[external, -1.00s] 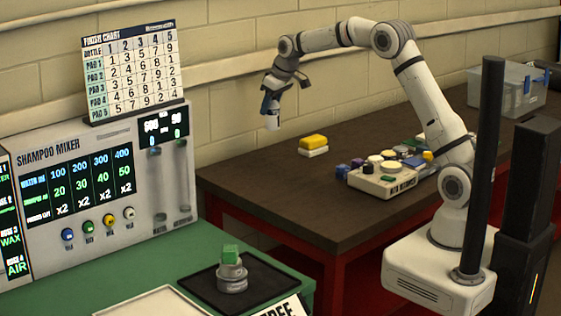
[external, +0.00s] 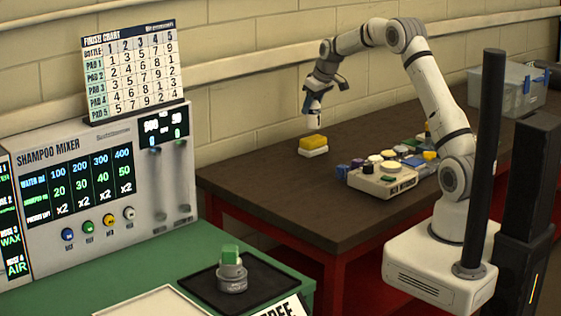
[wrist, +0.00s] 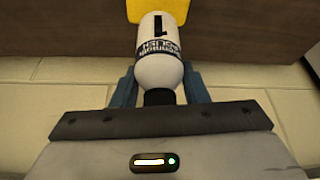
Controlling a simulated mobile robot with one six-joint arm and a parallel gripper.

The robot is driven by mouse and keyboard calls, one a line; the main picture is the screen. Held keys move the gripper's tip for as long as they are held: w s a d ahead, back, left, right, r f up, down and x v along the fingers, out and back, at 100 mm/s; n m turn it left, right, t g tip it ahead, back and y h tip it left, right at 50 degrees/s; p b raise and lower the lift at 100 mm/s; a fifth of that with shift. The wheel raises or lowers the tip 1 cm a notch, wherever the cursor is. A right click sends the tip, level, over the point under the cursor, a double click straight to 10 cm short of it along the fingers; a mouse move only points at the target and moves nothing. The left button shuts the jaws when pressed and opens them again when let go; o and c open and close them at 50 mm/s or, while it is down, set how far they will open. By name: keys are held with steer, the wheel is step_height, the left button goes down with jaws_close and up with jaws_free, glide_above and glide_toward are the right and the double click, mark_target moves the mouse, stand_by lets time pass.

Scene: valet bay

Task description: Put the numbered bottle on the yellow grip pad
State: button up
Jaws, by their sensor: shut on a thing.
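The numbered bottle (wrist: 160,62) is white with a black "1" and dark lettering, and has a dark neck. My gripper (wrist: 160,86) is shut on it, with a blue finger on each side. In the external view my gripper (external: 312,103) holds the bottle, which looks small there, above the brown table. The yellow grip pad (external: 313,141) lies on a white base near the table's back-left edge, just below the bottle in the picture. In the wrist view the yellow pad (wrist: 157,11) shows beyond the bottle's far end, partly hidden by it.
On the brown table (external: 265,178), a pale tray (external: 372,184) with several coloured pads and pots stands right of the yellow pad. A clear bin (external: 507,88) is at the far right. The shampoo mixer (external: 95,190) and green counter are at the left.

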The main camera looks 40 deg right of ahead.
mark_target(312, 114)
steer(key=shift+f, duration=1.65)
steer(key=shift+f, duration=0.2)
steer(key=o, duration=1.1)
steer(key=shift+c, duration=0.2)
steer(key=shift+r, duration=0.1)
